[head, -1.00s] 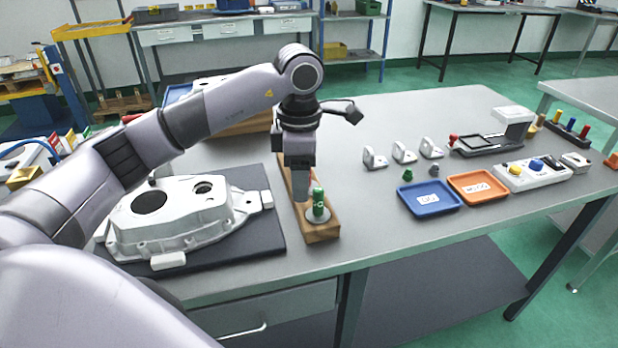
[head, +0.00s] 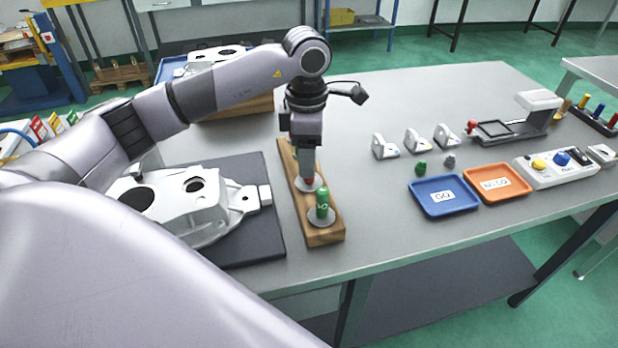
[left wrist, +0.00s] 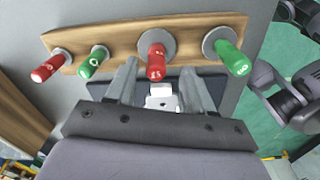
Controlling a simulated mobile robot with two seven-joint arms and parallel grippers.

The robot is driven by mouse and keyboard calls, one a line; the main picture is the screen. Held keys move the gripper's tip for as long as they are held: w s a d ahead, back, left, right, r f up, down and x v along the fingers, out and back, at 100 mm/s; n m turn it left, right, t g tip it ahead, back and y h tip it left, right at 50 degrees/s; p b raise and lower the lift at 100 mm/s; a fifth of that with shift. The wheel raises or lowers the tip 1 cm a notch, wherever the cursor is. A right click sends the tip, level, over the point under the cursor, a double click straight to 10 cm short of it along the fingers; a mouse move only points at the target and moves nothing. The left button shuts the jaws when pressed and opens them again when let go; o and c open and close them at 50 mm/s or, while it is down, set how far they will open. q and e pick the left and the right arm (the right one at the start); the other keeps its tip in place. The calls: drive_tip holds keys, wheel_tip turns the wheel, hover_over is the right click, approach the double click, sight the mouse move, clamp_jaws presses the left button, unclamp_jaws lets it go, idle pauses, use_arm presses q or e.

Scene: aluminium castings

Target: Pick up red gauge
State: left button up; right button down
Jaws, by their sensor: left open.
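A wooden block (head: 318,238) lies lengthwise on the table and holds red and green gauges in a row. In the left wrist view, a large red gauge (left wrist: 156,62) stands on a round grey disc, between a small green gauge (left wrist: 93,62) and a large green gauge (left wrist: 232,58). A smaller red gauge (left wrist: 49,67) is at the far left. My left gripper (left wrist: 160,84) is open, with the large red gauge between its fingertips; contact cannot be told. In the head view, my left gripper (head: 308,174) hides most of that gauge. The large green gauge (head: 322,204) stands nearer.
A white casting (head: 185,205) lies on a dark mat (head: 262,235) left of the block. A blue tray (head: 443,208) and an orange tray (head: 497,196) lie to the right, with several brackets (head: 385,147) behind.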

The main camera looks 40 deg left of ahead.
sight(308, 181)
use_arm(q)
drive_tip(key=shift+w+f, duration=0.15)
drive_tip(key=shift+f, duration=0.85)
drive_tip(key=shift+w+f, duration=0.1)
drive_tip(key=shift+f, duration=0.85)
clamp_jaws()
use_arm(e)
drive_tip(key=shift+r, duration=0.35)
use_arm(q)
drive_tip(key=shift+r, duration=0.2)
